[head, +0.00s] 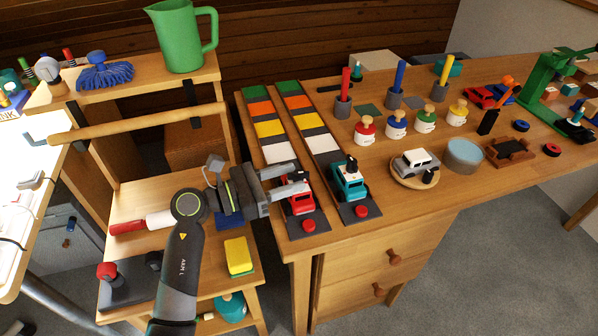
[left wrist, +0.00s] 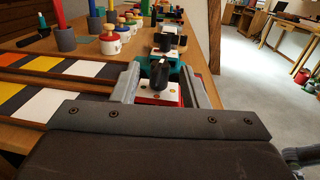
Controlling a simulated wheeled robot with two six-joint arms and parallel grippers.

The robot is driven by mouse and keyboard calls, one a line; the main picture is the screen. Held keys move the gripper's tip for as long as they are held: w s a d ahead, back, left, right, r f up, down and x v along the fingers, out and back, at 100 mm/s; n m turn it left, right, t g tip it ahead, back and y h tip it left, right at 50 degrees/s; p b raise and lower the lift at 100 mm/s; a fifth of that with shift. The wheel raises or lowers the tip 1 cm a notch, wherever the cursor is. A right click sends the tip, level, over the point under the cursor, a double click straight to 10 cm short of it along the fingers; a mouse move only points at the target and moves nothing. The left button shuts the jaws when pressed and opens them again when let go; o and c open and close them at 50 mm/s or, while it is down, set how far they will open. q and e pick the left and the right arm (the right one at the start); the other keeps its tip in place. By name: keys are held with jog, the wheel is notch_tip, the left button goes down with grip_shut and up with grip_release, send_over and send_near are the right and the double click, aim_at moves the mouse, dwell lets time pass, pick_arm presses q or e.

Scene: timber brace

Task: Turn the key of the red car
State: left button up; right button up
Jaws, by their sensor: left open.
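The red car (head: 303,207) stands near the front end of the left striped track, just in front of a red button. A black key (left wrist: 160,76) stands on its white top (left wrist: 150,93) in the left wrist view. My left gripper (head: 298,182) is at the red car, with its fingers partly covering it in the head view. In the left wrist view the gripper is open, with one finger on each side of the key. I cannot tell whether either finger touches it. My right gripper is not in view.
A teal car (head: 349,182) with a black key stands close on the neighbouring track (head: 325,145). A white toy car on a round wooden stand (head: 412,182) is further right. A shelf with a green jug (head: 180,38) and a yellow sponge (head: 239,255) lies left.

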pick_arm(q)
jog(key=shift+x, duration=1.5)
grip_shut()
